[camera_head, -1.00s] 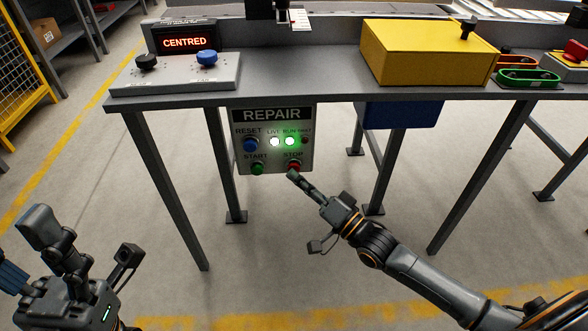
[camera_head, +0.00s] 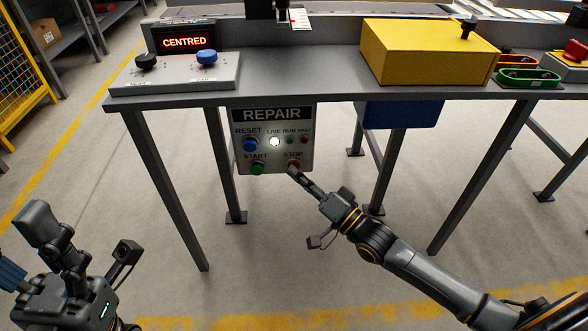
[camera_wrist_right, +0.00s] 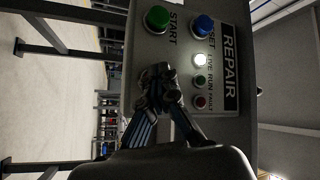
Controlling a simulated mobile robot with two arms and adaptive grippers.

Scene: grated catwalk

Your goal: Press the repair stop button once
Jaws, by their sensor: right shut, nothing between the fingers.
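The grey repair panel (camera_head: 275,174) hangs under the front edge of the table. The red stop button (camera_head: 296,163) is at its lower right, partly covered by my right gripper. My right gripper (camera_head: 292,171) is shut and empty, its tips at the stop button; contact cannot be told for certain. In the right wrist view the gripper (camera_wrist_right: 155,80) hides the stop button. The white live light (camera_head: 274,141) is lit; the run light (camera_head: 290,140) and fault light (camera_head: 304,139) are dark. My left gripper (camera_head: 38,222) is at lower left, far from the panel.
The green start button (camera_head: 257,168) and blue reset button (camera_head: 250,145) are left of the stop button. The table (camera_head: 310,85) carries a yellow box (camera_head: 425,55) and a display (camera_head: 185,42) reading CENTRED. Table legs stand on both sides of the panel.

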